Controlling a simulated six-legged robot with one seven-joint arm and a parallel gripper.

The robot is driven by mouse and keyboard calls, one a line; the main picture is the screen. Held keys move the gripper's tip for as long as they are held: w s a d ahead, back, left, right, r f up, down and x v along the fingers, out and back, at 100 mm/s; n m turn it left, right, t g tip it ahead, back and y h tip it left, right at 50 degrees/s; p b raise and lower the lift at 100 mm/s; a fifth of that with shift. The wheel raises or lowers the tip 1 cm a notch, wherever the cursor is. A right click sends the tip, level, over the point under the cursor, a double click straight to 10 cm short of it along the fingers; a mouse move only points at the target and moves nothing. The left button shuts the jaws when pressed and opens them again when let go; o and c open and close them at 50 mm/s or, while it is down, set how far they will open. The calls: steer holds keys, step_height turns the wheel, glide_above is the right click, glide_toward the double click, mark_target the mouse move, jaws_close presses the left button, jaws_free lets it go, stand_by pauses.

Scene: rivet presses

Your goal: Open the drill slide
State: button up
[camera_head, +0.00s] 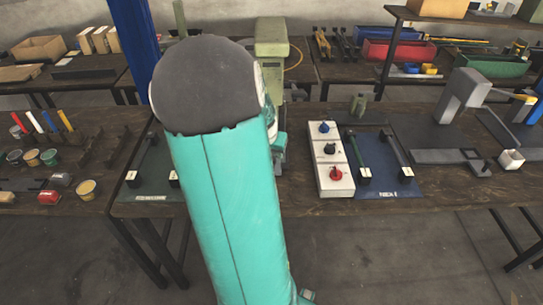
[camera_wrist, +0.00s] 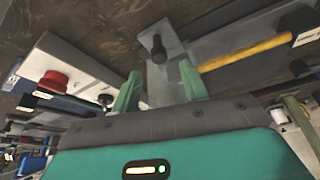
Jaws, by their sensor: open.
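In the wrist view, a grey metal plate (camera_wrist: 166,68) with an upright dark knob (camera_wrist: 158,47) lies ahead of my gripper; it looks like the drill slide, though I cannot be sure. My gripper (camera_wrist: 159,74) is open, one green finger on each side of the plate in the picture. The knob shows just beyond the fingertips, and nothing is held. I cannot tell whether a finger touches the plate. In the head view, my teal arm hides the slide and most of my gripper. A pale green machine (camera_head: 271,40) stands behind the arm.
A white control box (camera_head: 333,165) with blue, black and red knobs stands right of my arm. Its red knob (camera_wrist: 53,80) shows left in the wrist view. A yellow bar (camera_wrist: 245,52) lies right of the plate. A grey press (camera_head: 463,95) stands further right.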

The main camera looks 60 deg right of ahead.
steer(key=v, duration=0.9)
steer(key=shift+r, duration=0.1)
steer(key=w+a+r+n+t+y, duration=0.1)
steer(key=w+a+r+n, duration=0.15)
steer(key=a, duration=0.55)
steer(key=w+a+r+n+t+y, duration=0.1)
steer(key=w+a+r+n, duration=0.2)
steer(key=a, duration=0.4)
steer(key=w+a+r+n+t+y, duration=0.1)
steer(key=w+a+n+t, duration=0.15)
steer(key=w+a, duration=0.4)
steer(key=s+a+r+n, duration=0.1)
steer(key=s+a+n, duration=0.2)
steer(key=a, duration=0.7)
steer(key=s+a+r+n+y, duration=0.1)
steer(key=s+a+n, duration=0.3)
steer(key=a, duration=0.7)
steer(key=shift+r+n+y, duration=0.3)
steer(key=shift+r+n, duration=0.1)
steer(key=shift+n, duration=0.2)
steer(key=shift+s+a, duration=0.1)
steer(key=shift+a, duration=0.05)
